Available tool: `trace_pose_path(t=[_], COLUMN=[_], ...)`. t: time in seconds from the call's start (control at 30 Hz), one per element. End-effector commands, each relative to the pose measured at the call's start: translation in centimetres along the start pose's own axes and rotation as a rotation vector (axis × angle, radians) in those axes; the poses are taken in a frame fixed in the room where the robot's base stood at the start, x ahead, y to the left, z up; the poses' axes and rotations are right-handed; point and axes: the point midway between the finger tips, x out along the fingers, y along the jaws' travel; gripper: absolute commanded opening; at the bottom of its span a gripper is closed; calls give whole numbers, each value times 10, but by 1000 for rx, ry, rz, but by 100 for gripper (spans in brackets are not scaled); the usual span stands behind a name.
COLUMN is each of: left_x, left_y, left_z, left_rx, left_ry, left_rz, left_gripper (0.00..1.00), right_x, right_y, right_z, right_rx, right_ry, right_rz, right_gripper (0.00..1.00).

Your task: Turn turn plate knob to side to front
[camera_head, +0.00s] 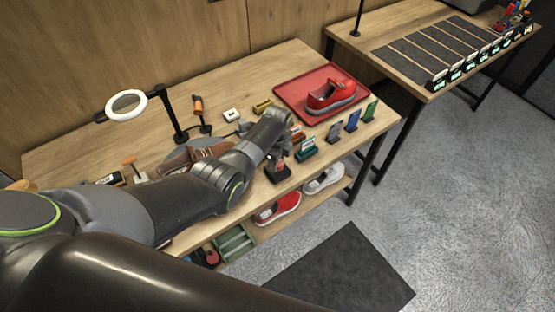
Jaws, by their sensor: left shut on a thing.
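The turn plate (172,164) looks like a grey disc on the wooden table, mostly hidden behind my left arm, with a brown shoe (212,151) on it. A small black block (279,175) with a reddish top stands at the table's front edge; it looks like the knob unit, but its setting is too small to read. My left gripper (282,153) points down right at this block, shut on what appears to be its knob. The fingertips are small and partly hidden by the wrist. My right gripper is not in view.
A red tray (284,92) holds a red shoe (331,97). Several small coloured stands (334,131) line the front edge. A ring lamp (127,104) stands behind my arm. A shelf below holds a red shoe (279,208) and a pale shoe (325,179). A second table (385,38) stands at right.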

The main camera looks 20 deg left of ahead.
Motion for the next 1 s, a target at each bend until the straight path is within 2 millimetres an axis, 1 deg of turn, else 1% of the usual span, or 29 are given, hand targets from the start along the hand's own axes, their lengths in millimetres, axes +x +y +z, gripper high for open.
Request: trace_pose_path(t=[0.53, 0.57, 0.7, 0.73, 1.0], left_x=[-1, -1, -1, -1, 0], left_y=[-1, -1, -1, -1, 0], left_z=[0, 0, 0, 0, 0], left_rx=[26, 26, 26, 26, 25], left_ry=[0, 0, 0, 0, 0], left_rz=[-4, -4, -3, -3, -1], left_gripper=[15, 39, 57, 59, 59], right_x=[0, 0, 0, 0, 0], right_y=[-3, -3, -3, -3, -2], right_z=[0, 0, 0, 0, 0], right_rx=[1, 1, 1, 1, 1], right_ry=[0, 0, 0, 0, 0], right_rz=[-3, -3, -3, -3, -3], right_gripper=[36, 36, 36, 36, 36])
